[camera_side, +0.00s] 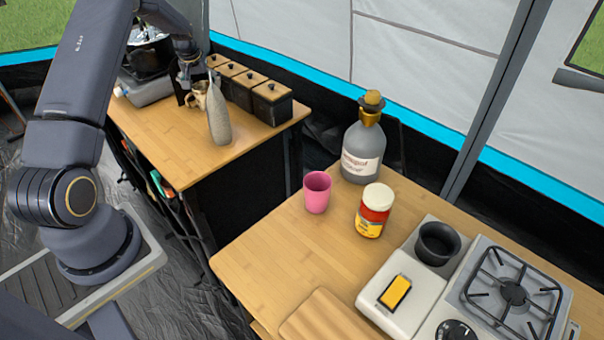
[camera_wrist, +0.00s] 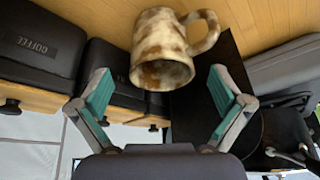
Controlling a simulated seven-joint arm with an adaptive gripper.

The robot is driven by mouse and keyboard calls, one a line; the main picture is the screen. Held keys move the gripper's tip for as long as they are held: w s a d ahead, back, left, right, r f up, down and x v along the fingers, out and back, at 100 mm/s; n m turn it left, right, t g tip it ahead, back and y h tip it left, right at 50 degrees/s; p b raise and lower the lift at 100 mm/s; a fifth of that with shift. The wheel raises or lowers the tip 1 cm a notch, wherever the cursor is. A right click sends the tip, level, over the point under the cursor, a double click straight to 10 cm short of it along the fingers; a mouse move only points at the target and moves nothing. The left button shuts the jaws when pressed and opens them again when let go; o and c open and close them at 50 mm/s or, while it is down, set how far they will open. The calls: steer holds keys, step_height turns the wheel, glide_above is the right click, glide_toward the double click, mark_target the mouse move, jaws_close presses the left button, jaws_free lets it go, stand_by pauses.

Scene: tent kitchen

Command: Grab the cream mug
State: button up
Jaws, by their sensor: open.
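The cream mug (camera_wrist: 160,45) has brown mottling and shows large in the wrist view. Its open mouth faces the lower edge of that picture, and its handle points right. My gripper (camera_wrist: 160,90) is open, with one teal-padded finger on each side, below the mug in the picture. The mug's mouth lies about level with the fingertips, and neither finger visibly touches it. In the side view the mug (camera_side: 200,98) is small on the far wooden counter, beside my gripper (camera_side: 186,82), which is partly hard to make out there.
A grey bottle (camera_side: 218,112) stands just right of the mug. Black canisters with wooden lids (camera_side: 270,103) line the counter's back; one labelled COFFEE (camera_wrist: 38,45) is left in the wrist view. A dark appliance (camera_side: 146,58) stands behind left. The counter's front (camera_side: 160,135) is clear.

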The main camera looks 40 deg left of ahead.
steer(key=x, duration=0.3)
steer(key=shift+a+f, duration=0.15)
steer(key=shift+f, duration=0.15)
steer(key=shift+c, duration=0.2)
steer(key=c, duration=1.2)
